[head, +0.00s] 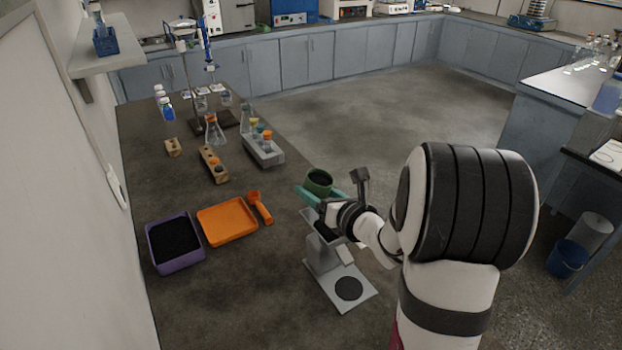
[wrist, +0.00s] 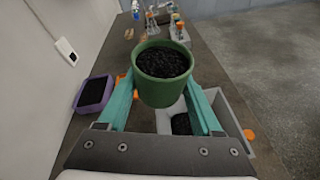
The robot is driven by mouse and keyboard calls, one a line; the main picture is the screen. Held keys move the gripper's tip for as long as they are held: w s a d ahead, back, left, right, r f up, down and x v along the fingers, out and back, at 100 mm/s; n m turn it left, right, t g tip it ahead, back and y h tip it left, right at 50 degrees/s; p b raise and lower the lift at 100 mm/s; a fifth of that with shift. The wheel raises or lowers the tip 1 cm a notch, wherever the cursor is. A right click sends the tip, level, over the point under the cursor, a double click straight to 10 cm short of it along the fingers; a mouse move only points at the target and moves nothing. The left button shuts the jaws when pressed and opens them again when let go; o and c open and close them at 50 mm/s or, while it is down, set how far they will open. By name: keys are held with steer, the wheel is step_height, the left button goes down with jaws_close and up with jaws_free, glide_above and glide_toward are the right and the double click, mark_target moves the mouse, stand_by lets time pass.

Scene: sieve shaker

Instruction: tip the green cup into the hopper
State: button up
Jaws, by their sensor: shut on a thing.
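My gripper (head: 322,193) has teal fingers shut on the green cup (head: 319,180), one finger on each side of it. In the wrist view the cup (wrist: 162,64) looks about upright and is nearly full of black granules. The grey hopper (head: 309,216) tops a grey stand, and the cup is held above it. In the wrist view the hopper's pale rim (wrist: 236,104) shows below and behind the cup, with dark material inside. The cup and my gripper hide part of the hopper.
The stand's base plate (head: 368,292) carries a black disc. To the left lie a purple tray of black granules (head: 175,262), an orange tray (head: 227,238) and an orange scoop (head: 260,207). Racks and flasks (head: 215,130) stand farther back. The table's near left is clear.

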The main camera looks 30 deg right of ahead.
steer(key=shift+a+f+m+t+y, duration=0.1)
steer(key=shift+f+m+t+y, duration=0.2)
steer(key=shift+m+t, duration=0.3)
steer(key=m, duration=0.1)
steer(key=r+m+t, duration=0.2)
steer(key=m, duration=0.1)
steer(key=shift+w+a+y, duration=0.2)
steer(key=shift+a+y, duration=0.1)
steer(key=shift+r+m+t, duration=0.15)
steer(key=shift+m+t, duration=0.35)
steer(key=shift+r+m+t, duration=0.25)
steer(key=shift+m+t, duration=0.05)
steer(key=shift+m, duration=0.3)
stand_by(0.8)
steer(key=shift+r+m+t, duration=0.2)
steer(key=shift+m+t, duration=0.1)
steer(key=shift+m, duration=0.4)
stand_by(0.6)
